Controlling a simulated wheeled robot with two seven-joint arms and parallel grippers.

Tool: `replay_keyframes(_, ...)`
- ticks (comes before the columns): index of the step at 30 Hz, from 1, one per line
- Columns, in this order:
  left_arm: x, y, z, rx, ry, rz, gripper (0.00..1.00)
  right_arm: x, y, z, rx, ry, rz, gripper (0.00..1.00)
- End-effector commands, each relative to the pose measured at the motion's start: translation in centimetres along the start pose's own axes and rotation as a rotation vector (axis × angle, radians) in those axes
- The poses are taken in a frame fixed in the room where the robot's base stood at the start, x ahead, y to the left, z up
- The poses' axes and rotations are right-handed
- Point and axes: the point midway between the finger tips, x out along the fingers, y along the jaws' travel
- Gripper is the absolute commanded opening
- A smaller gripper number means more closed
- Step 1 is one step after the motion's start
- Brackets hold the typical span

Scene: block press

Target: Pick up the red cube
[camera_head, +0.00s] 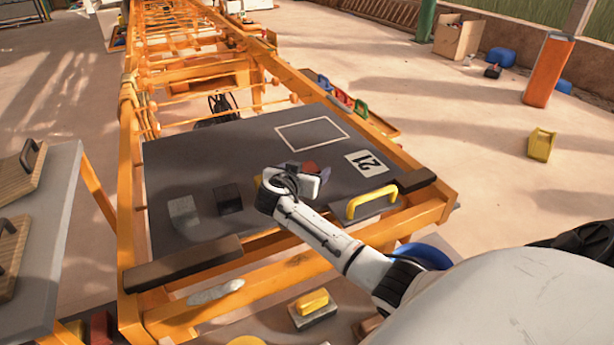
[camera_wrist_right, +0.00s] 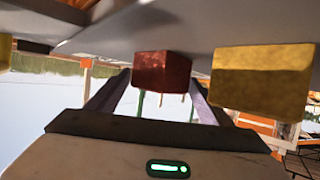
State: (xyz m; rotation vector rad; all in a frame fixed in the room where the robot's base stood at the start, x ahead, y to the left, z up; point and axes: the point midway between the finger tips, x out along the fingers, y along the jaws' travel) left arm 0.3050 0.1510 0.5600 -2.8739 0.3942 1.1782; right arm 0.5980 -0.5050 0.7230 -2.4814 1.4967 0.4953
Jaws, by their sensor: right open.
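The red cube (camera_head: 310,167) is on the dark grey tabletop (camera_head: 190,160), partly hidden behind my right gripper (camera_head: 303,180) in the head view. In the right wrist view, the red cube (camera_wrist_right: 162,70) appears upside down, ahead of and between the two fingers of my open right gripper. I cannot tell whether either finger touches it. A yellow cube (camera_wrist_right: 262,78) is beside it, outside the fingers; in the head view only a sliver shows beside my wrist. My left gripper is not in view.
A black cube (camera_head: 228,198) and a grey cube (camera_head: 183,210) stand left of my gripper. A yellow handle (camera_head: 371,200) stands at the near right edge.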

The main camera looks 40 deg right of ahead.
Motion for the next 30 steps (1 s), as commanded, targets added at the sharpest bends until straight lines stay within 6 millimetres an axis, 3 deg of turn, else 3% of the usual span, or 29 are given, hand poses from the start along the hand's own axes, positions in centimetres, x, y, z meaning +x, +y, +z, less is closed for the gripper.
replay_keyframes(6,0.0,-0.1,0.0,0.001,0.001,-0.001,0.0,0.1,0.0,0.0,0.0,0.0,0.0,0.74)
replay_keyframes(14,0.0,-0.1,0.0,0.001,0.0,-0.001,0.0,0.1,0.0,0.0,0.0,0.0,0.0,0.3)
replay_keyframes(23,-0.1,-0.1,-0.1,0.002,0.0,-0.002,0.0,-0.2,-0.1,-0.7,0.003,0.004,-0.002,0.3)
replay_keyframes(30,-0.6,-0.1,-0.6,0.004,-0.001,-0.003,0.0,-1.8,-0.1,-4.7,0.007,0.006,-0.003,0.3)
